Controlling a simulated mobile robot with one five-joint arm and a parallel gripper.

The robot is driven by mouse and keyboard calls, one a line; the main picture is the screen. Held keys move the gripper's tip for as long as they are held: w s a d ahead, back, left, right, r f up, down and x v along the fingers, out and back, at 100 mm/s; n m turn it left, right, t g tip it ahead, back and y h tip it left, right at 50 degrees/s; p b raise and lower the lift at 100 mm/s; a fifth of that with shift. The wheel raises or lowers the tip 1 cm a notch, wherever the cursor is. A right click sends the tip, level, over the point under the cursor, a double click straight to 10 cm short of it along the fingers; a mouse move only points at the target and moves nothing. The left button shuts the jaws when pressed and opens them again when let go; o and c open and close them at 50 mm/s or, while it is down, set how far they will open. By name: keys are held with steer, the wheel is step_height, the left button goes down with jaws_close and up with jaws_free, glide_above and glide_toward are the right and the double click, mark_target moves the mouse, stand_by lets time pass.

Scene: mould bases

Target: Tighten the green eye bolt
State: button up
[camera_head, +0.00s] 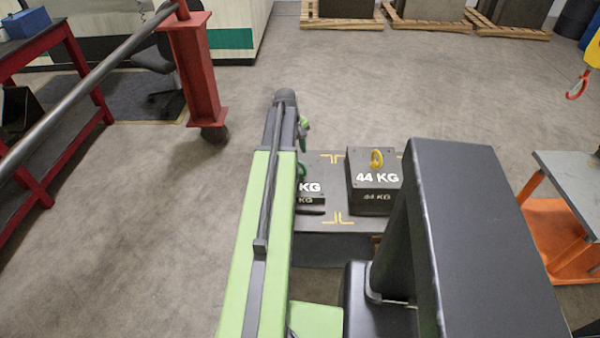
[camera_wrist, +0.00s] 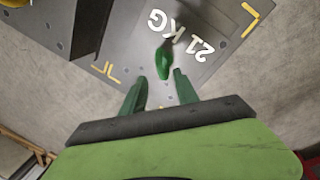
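The green eye bolt (camera_wrist: 163,62) stands on the dark mould base (camera_wrist: 205,68) marked 21 KG. In the wrist view its ring shows as a narrow upright shape. In the head view the bolt (camera_head: 301,170) and its base (camera_head: 310,199) are partly hidden behind my arm. My gripper (camera_wrist: 159,76) is open, with its two green fingers apart. The bolt appears between and just beyond the fingertips in the wrist view. I cannot tell the height gap, and no contact shows. The head view shows the gripper (camera_head: 303,130) small, beside the arm's far end.
A 44 KG block (camera_head: 375,198) with a yellow eye bolt (camera_head: 377,158) stands to the right on the same dark platform (camera_head: 330,226). A red gantry post (camera_head: 195,70) stands at the left. A yellow hoist with a red hook (camera_head: 577,88) hangs at the right.

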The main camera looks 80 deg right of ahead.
mark_target(301, 163)
steer(key=f+b, duration=0.1)
steer(key=f, duration=0.1)
steer(key=f+b, duration=0.2)
steer(key=d+f+b, duration=0.1)
steer(key=f+b, duration=0.1)
steer(key=shift+s+f, duration=0.3)
steer(key=shift+s, duration=0.1)
steer(key=shift+r, duration=0.1)
steer(key=shift+c, duration=0.4)
jaws_close()
